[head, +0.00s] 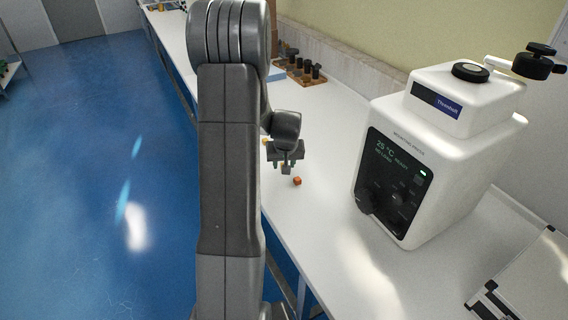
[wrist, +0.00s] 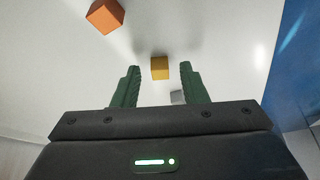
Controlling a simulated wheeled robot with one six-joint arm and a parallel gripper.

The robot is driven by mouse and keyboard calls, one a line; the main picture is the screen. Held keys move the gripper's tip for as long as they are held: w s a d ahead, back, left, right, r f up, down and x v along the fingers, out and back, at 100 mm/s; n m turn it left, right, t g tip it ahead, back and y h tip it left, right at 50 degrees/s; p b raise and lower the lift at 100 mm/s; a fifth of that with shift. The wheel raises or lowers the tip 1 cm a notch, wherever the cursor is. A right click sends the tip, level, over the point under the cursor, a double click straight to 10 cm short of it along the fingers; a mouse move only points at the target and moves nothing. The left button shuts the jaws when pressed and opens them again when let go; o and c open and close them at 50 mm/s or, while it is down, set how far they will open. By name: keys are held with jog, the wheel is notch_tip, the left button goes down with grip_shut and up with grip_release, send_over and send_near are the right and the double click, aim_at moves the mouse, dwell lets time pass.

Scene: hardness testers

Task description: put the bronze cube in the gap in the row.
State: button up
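My gripper (wrist: 160,72) is open, its two green fingers apart and pointing down over the white bench. In the head view my gripper (head: 287,168) is above the bench, left of the white machine. A yellow-gold cube (wrist: 160,68) shows between the fingertips, touching neither. An orange cube (wrist: 105,15) lies off to the upper left; in the head view this orange cube (head: 297,181) is just in front of the gripper. I cannot tell for certain which cube is bronze. The gap is not clear.
A white mounting press (head: 440,150) stands to the right of the gripper. A brown rack with dark pegs (head: 300,70) is farther back by the wall. A flat tray-like item (head: 525,280) lies at the lower right. The bench (head: 325,215) in front is clear.

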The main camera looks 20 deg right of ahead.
jog(key=v, duration=1.1)
jog(key=shift+s+r, duration=0.2)
jog(key=shift+r, duration=0.05)
